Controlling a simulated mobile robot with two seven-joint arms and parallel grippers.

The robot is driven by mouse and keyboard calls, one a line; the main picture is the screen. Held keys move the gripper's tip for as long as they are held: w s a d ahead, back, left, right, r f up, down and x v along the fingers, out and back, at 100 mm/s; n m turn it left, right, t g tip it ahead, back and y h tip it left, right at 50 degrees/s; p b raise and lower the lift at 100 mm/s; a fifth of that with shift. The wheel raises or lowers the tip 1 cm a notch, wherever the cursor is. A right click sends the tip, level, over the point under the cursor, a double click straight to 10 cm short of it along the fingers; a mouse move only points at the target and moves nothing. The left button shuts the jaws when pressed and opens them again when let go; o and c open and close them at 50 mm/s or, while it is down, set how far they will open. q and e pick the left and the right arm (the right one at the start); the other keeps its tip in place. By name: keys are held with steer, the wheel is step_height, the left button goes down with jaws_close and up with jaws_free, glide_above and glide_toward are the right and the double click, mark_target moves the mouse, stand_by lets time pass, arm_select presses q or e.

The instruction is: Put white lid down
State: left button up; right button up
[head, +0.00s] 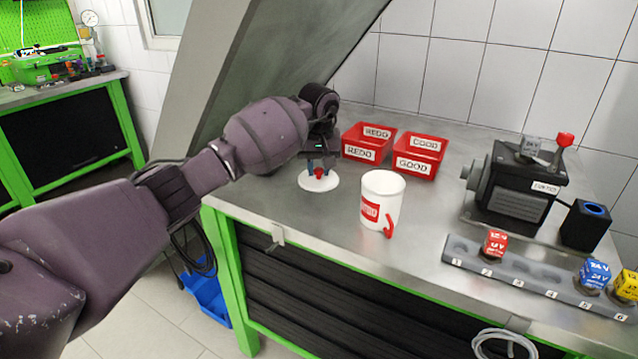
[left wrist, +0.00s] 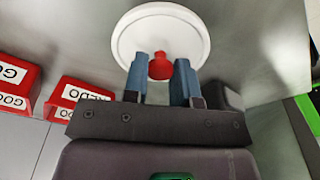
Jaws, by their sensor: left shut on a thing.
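The white lid (head: 318,182) is a round disc with a red knob, at the left end of the metal table, left of the white canister. My left gripper (head: 319,170) is above it with its fingers on either side of the red knob, shut on it. In the left wrist view the lid (left wrist: 160,25) lies flat-side across the blue fingertips (left wrist: 162,75), the knob between them. I cannot tell for sure whether the lid touches the table. The white canister (head: 381,200) with a red label and red hook stands upright, its top facing up. My right gripper is not in view.
Two red bins, REDO (head: 366,143) and GOOD (head: 418,155), stand behind the lid. A dark pump machine (head: 514,190) and a grey rack (head: 530,276) with coloured cubes are on the right. The table's front left edge is close to the lid.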

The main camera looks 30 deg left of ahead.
mark_target(319, 174)
arm_select(q)
step_height(319, 174, down, 4)
steer(key=shift+f, duration=0.25)
steer(key=shift+f, duration=0.15)
steer(key=o, duration=0.8)
steer(key=shift+c, duration=0.2)
